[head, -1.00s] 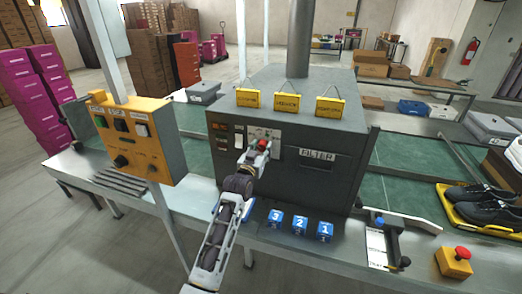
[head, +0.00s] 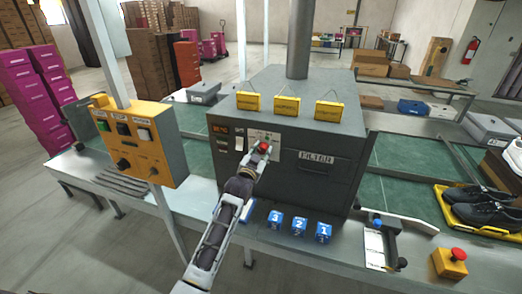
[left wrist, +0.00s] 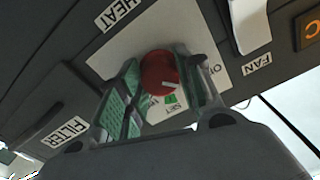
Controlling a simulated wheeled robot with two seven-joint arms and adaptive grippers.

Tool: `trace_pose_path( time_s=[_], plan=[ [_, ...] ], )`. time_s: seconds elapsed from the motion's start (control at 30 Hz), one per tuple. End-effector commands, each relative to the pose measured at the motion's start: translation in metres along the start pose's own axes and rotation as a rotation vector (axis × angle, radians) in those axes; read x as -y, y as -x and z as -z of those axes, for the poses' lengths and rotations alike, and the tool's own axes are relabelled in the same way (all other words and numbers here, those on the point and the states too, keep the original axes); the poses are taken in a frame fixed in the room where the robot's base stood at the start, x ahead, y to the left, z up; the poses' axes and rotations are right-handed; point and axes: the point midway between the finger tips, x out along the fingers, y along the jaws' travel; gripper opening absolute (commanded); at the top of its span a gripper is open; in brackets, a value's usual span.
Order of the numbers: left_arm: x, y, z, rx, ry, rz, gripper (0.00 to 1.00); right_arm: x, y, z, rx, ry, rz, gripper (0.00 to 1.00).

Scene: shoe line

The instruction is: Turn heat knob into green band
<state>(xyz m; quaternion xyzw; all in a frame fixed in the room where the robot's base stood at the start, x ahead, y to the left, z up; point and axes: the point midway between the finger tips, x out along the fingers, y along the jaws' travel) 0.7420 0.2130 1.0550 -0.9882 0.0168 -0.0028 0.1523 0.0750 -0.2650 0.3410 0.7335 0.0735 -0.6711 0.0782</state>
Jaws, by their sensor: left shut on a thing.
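The red heat knob (left wrist: 158,72) sits on a white dial plate (left wrist: 178,28) on the dark oven's front panel. It also shows in the head view (head: 264,146). A white pointer line is on the knob's lower right side in the left wrist view. A small green patch (left wrist: 170,99) shows on the plate just below the knob, near the word SET; the rest of the band is hidden. My left gripper (head: 262,149) is shut on the knob, with a finger on either side in the left wrist view (left wrist: 160,76). My right gripper is not in view.
HEAT (left wrist: 119,12) and FAN (left wrist: 257,64) labels flank the dial plate. Three blue numbered blocks (head: 299,227) stand on the ledge below the oven (head: 225,165). A yellow control box (head: 140,140) is at left. A red-topped yellow button box (head: 450,262) is at right.

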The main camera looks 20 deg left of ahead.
Motion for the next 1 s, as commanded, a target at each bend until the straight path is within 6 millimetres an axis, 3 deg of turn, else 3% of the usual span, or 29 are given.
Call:
trace_pose_path(
  time_s=[0.17, 0.63, 1.0],
  plan=[
    [0.001, 0.000, 0.002, 0.002, -0.167, -0.002, 0.12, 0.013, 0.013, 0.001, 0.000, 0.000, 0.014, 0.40],
    [0.000, 0.000, 0.001, 0.000, -0.614, -0.002, 0.12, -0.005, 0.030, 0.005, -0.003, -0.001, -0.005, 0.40],
    [0.000, 0.000, 0.001, 0.000, -0.931, -0.001, 0.12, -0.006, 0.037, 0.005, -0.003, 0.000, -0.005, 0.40]
  ],
)
